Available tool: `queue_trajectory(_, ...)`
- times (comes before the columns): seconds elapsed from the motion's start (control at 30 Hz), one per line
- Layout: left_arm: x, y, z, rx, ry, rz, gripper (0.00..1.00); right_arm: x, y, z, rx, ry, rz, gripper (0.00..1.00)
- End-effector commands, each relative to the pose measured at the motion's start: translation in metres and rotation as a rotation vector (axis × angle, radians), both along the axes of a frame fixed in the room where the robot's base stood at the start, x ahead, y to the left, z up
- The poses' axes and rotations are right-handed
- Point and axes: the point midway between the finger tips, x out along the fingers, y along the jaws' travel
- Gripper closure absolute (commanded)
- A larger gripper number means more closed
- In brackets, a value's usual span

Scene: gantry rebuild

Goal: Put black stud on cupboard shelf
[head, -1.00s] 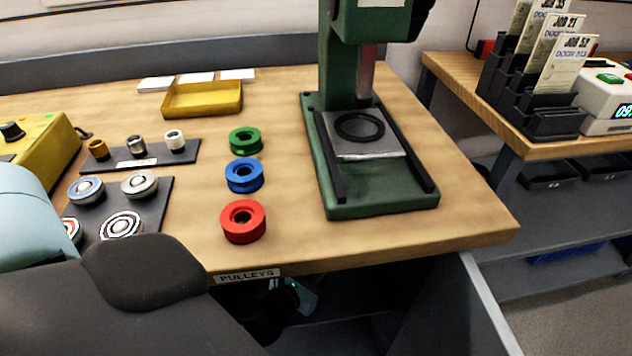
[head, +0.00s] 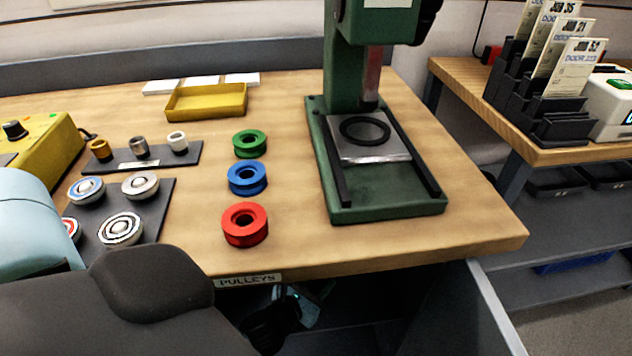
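I cannot make out a black stud in the head view. The open space under the bench front looks like the cupboard, with a grey upright panel (head: 492,310) at its right side. Its inside is dark and its shelf is hard to make out. My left arm comes in from the lower left. What looks like my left gripper (head: 287,318) is low under the bench edge, in shadow and partly hidden by the arm. Its fingers and anything in them cannot be made out. My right gripper is not in view.
The wooden bench top (head: 290,200) overhangs the dark space. It holds red (head: 245,225), blue (head: 248,178) and green (head: 250,144) pulleys, a green press (head: 385,190), a yellow tray (head: 206,102) and dark boards of small parts. A second bench (head: 470,85) stands at right.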

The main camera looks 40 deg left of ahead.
Motion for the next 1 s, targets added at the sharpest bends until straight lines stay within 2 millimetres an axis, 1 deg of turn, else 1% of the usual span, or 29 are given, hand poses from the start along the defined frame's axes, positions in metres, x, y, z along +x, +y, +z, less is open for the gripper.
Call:
queue_trajectory(0.1, 0.000, 0.000, 0.005, -0.001, -0.001, -0.001, 0.62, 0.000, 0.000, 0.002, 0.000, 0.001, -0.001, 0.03)
queue_trajectory(0.17, -0.006, -0.001, 0.005, 0.000, 0.001, -0.001, 0.62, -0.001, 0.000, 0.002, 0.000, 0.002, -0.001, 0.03)
queue_trajectory(0.27, -0.020, -0.002, 0.009, 0.000, 0.001, 0.000, 0.62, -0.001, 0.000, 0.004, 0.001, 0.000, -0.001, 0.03)
queue_trajectory(0.5, -0.064, -0.005, 0.022, -0.001, 0.002, 0.000, 0.62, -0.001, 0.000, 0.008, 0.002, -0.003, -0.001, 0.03)
queue_trajectory(0.7, -0.095, -0.007, 0.031, -0.001, 0.003, 0.001, 0.62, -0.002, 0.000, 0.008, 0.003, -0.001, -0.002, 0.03)
queue_trajectory(0.8, -0.105, -0.008, 0.034, -0.001, 0.002, 0.001, 0.62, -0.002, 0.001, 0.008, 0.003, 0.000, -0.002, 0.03)
queue_trajectory(1.0, -0.114, -0.009, 0.038, 0.000, 0.000, 0.000, 0.62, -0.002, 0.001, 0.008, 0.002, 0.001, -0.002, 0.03)
